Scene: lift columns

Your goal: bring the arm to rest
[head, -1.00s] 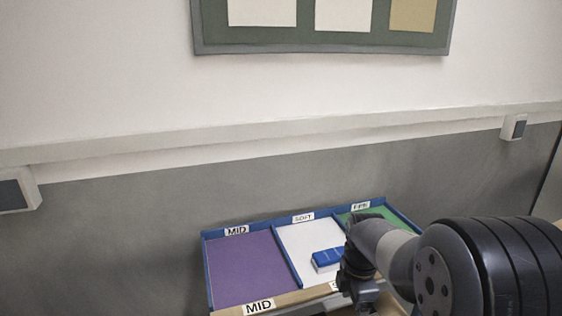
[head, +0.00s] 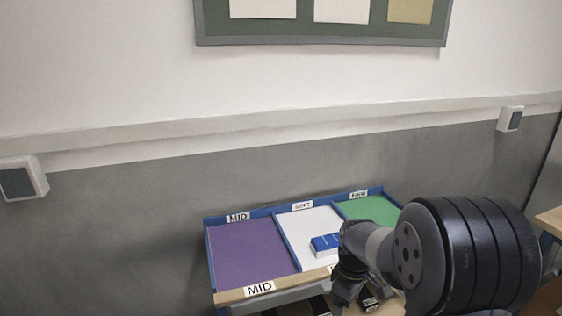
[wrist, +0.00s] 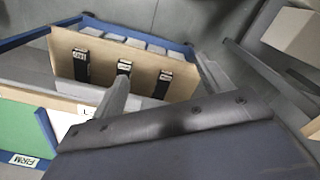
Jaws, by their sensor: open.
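My arm reaches in from the right in the head view. My gripper (head: 350,297) points down in front of the tray's near edge, with the jaws apart and nothing seen between them. In the wrist view my gripper (wrist: 180,82) shows as two spread grey fingers above a dark body. A blue and white box (head: 325,243) lies in the white middle compartment, apart from the gripper and partly hidden by my arm.
A blue-rimmed tray (head: 207,255) has purple, white and green compartments. Below its front edge are dark labelled items (head: 368,300); the wrist view shows a tan panel with black labelled strips (wrist: 124,80). A grey wall is behind; a wooden table (head: 550,222) is at right.

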